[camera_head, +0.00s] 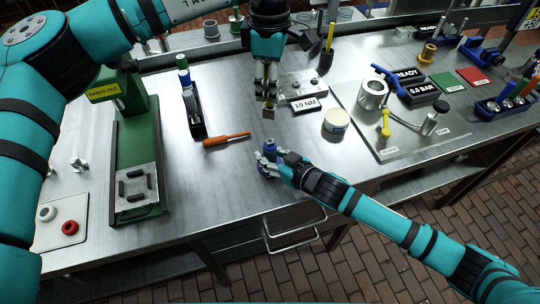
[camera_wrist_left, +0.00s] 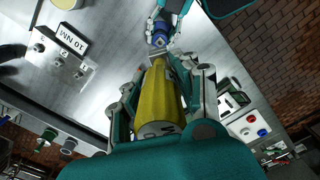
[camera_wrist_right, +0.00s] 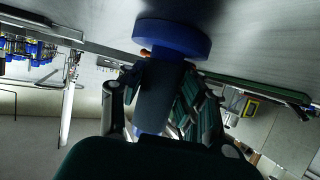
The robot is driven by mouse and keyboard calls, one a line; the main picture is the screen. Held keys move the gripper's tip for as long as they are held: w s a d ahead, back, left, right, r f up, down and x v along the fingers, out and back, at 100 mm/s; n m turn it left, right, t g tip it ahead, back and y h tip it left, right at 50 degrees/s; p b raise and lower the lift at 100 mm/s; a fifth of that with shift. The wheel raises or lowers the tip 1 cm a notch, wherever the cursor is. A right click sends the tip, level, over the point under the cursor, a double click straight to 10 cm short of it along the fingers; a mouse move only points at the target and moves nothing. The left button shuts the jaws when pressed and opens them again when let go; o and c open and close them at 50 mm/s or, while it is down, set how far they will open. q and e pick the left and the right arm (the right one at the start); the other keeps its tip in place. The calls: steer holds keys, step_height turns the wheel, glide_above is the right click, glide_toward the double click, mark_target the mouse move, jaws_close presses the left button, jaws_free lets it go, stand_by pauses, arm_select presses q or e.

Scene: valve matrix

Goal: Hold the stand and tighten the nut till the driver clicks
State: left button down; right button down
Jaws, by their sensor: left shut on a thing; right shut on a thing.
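My left gripper (camera_head: 267,88) is shut on a yellow driver (camera_wrist_left: 160,95), pointing down above the table. Its lower end (camera_head: 268,112) is apart from the stand in the head view. My right gripper (camera_head: 268,165) is shut on the stand (camera_head: 270,148), low at the table's front part. The stand's blue top also shows beyond the driver in the left wrist view (camera_wrist_left: 158,40). In the right wrist view the stand has a wide blue disc (camera_wrist_right: 172,38) and a dark body between the fingers. The nut is too small to make out.
An orange-handled screwdriver (camera_head: 227,139) lies left of the stand. A "10 NM" sign (camera_head: 306,105) and a round cream tin (camera_head: 336,122) are to the right. A green press (camera_head: 136,150) stands at the left. The tabletop around the stand is mostly clear.

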mark_target(270, 104)
arm_select(q)
step_height(270, 104, down, 3)
steer(key=n, duration=0.6)
steer(key=shift+f+n, duration=0.2)
steer(key=shift+n, duration=0.1)
steer(key=shift+f, duration=0.15)
steer(key=shift+f, duration=2.15)
steer(key=shift+f, duration=1.05)
arm_select(e)
steer(key=shift+f, duration=0.1)
arm_select(q)
steer(key=shift+m, duration=1.8)
